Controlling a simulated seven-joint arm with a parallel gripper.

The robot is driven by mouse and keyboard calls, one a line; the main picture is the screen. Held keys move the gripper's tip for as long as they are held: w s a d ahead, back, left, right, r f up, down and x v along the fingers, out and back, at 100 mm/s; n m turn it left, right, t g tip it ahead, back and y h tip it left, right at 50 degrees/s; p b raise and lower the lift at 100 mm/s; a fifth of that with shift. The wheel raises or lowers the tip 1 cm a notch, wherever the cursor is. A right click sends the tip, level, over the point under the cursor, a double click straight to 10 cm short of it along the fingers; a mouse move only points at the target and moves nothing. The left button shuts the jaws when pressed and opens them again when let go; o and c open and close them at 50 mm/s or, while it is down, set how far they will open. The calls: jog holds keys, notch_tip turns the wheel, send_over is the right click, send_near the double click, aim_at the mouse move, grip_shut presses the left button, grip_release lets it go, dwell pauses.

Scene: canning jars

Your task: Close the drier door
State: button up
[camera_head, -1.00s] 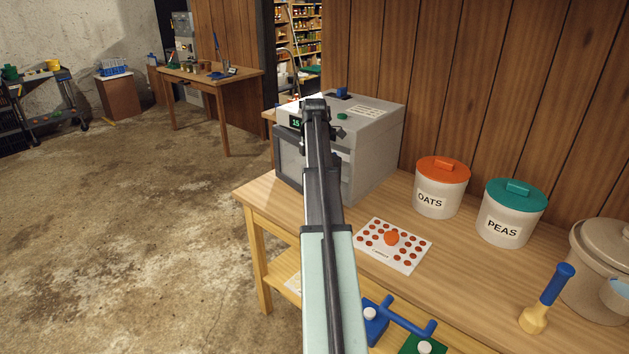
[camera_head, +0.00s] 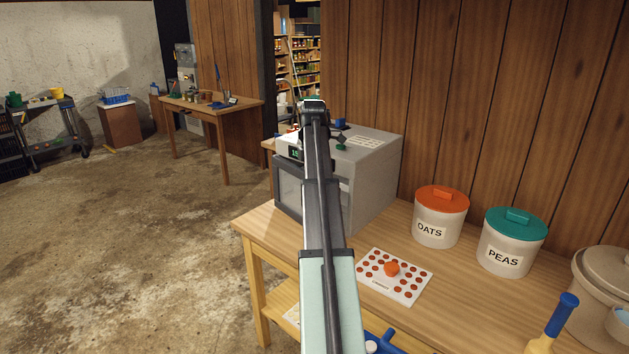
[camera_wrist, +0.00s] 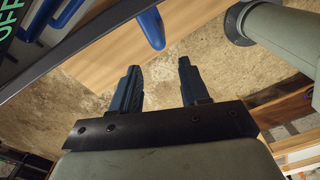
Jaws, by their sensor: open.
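The drier (camera_head: 372,180) is a grey box at the far left end of the wooden bench in the head view. Its door (camera_head: 289,190), with a dark front panel, faces left and is partly hidden behind my arm. I cannot tell whether it stands ajar or is flush. My arm reaches up across the drier's front, and my gripper's fingers are not clear there. In the wrist view my gripper (camera_wrist: 160,66) is open, with two dark fingers apart and nothing between them. A green "OFF" readout (camera_wrist: 5,22) shows at the upper left corner.
The bench holds a red-dotted white board (camera_head: 393,277), an OATS canister (camera_head: 437,232), a PEAS canister (camera_head: 508,257) and a blue-handled tool (camera_head: 560,315). Concrete floor (camera_head: 130,240) lies open left of the bench. A wood-panelled wall (camera_head: 480,100) stands behind it.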

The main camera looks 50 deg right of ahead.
jog(key=shift+s+a+f, duration=0.1)
jog(key=shift+f, duration=0.25)
jog(key=shift+c, duration=0.7)
jog(key=s+a+f, duration=0.4)
jog(key=s, duration=0.1)
jog(key=shift+a+f, duration=0.3)
jog(key=shift+f, duration=0.05)
jog(key=c, duration=0.6)
jog(key=s+f+m, duration=0.1)
jog(key=s+a+f+h, duration=0.1)
jog(key=s+f+m+h, duration=0.1)
jog(key=shift+a+m+t, duration=0.3)
jog(key=shift+a, duration=0.05)
grip_shut()
jog(key=w+d+f+m+t+h, duration=0.3)
jog(key=d+f+m, duration=0.3)
jog(key=d+m, duration=0.3)
jog(key=shift+w+m+h, duration=0.65)
jog(key=shift+m+h, duration=0.05)
jog(key=shift+m, duration=1.5)
